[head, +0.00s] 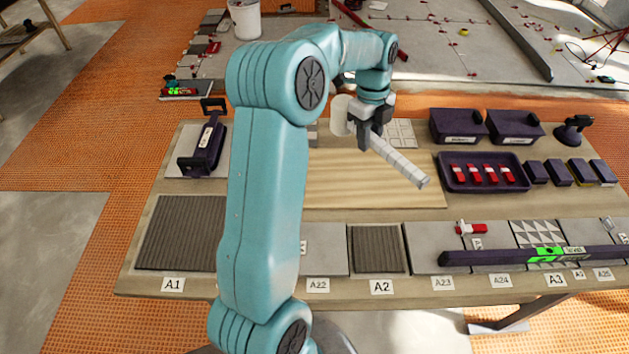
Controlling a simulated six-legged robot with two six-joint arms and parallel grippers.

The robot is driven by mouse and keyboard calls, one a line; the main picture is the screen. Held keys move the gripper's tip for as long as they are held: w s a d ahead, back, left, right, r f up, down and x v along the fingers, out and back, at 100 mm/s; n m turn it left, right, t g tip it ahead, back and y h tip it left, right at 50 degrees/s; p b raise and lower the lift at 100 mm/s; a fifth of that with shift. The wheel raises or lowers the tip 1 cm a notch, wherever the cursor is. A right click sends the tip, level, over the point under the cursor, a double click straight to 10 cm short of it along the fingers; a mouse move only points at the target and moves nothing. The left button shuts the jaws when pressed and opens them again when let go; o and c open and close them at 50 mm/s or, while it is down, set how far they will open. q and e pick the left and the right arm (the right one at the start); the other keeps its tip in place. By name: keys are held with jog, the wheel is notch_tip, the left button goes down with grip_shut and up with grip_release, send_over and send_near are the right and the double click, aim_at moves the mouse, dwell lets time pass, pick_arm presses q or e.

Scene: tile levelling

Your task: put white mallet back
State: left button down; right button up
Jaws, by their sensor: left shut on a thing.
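The white mallet (400,163) is in my left gripper (367,135), held above the table. Its pale ribbed handle slants down to the right, and its white head shows to the left of the jaws, partly hidden by them. My left gripper is shut on the mallet. A light wooden board (330,190) lies on the table (137,272) below it. My left arm hides part of the table's left middle. My right gripper does not show.
A dark tray (447,182) with several red pieces lies right of the board, near two dark bins (457,127). A long dark level (490,256) lies along the front right. Dark ribbed mats (378,250) and grey tiles line the front edge. The board is clear.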

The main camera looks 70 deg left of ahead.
pick_arm(q)
jog(key=s+a+f+n, duration=0.1)
jog(key=s+a+n, duration=0.1)
jog(key=s+a, duration=0.3)
jog(key=f, duration=1.4)
jog(key=shift+w+f, duration=0.15)
jog(key=shift+w, duration=0.1)
notch_tip(320, 180, down, 5)
jog(key=shift+r, duration=0.1)
jog(key=shift+w, duration=0.1)
jog(key=shift+d, duration=0.1)
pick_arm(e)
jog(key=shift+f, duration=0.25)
